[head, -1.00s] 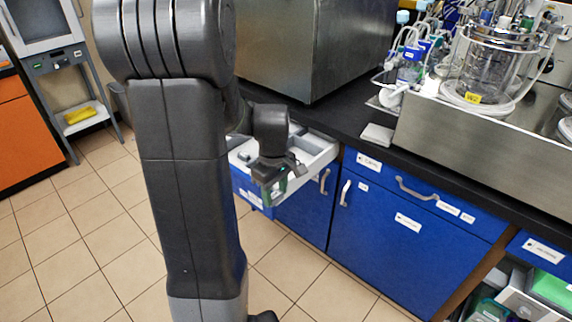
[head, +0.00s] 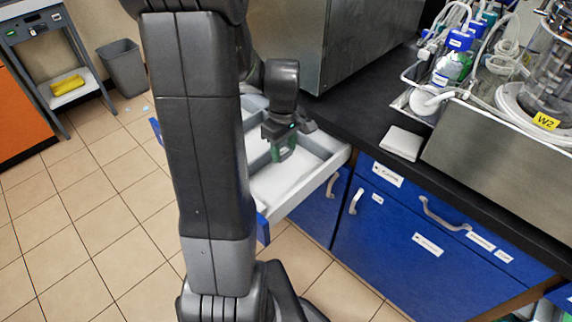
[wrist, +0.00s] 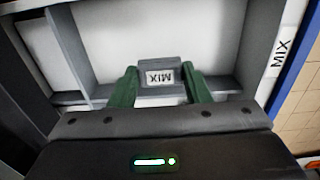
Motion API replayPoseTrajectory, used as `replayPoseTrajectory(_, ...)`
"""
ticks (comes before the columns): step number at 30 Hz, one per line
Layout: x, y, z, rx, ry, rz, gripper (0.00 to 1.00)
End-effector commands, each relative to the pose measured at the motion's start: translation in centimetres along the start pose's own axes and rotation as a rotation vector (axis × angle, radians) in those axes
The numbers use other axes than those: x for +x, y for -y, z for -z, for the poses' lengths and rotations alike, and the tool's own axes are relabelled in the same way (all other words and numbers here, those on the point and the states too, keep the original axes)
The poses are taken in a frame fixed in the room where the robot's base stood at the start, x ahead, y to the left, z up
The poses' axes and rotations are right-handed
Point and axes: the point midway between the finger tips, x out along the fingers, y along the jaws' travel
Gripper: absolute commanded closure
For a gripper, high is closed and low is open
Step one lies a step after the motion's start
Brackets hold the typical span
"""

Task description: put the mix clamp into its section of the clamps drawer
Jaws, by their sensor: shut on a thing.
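The mix clamp (wrist: 157,76) is a small grey piece with a white MIX label, upside down in the wrist view. My gripper (wrist: 160,84) is shut on it, a green finger on each side. In the head view my gripper (head: 284,152) is low over the open clamps drawer (head: 333,172), and the clamp cannot be made out there. The drawer has a white floor and grey dividers. A MIX label (wrist: 282,52) is on the drawer's rim at the right of the wrist view, beside the section under the clamp. I cannot tell whether the clamp touches the floor.
The black counter (head: 352,95) runs above the drawer, with a steel box (head: 345,40) at its back. A white block (head: 401,143) and a steel tray with glassware stand to the right. Blue cabinets (head: 405,225) are below. My arm hides part of the drawer.

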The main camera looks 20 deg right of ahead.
Motion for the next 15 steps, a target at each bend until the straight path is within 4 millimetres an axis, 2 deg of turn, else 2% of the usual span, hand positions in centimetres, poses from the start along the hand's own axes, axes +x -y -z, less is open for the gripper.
replayPoseTrajectory(3,2.7,0.1,-0.1,0.000,0.004,0.005,0.78)
replayPoseTrajectory(6,4.2,0.1,-0.1,0.000,0.003,0.003,0.78)
replayPoseTrajectory(11,5.3,0.1,-0.1,0.000,0.002,0.002,0.78)
replayPoseTrajectory(15,7.1,0.1,-0.1,0.000,0.004,0.005,0.78)
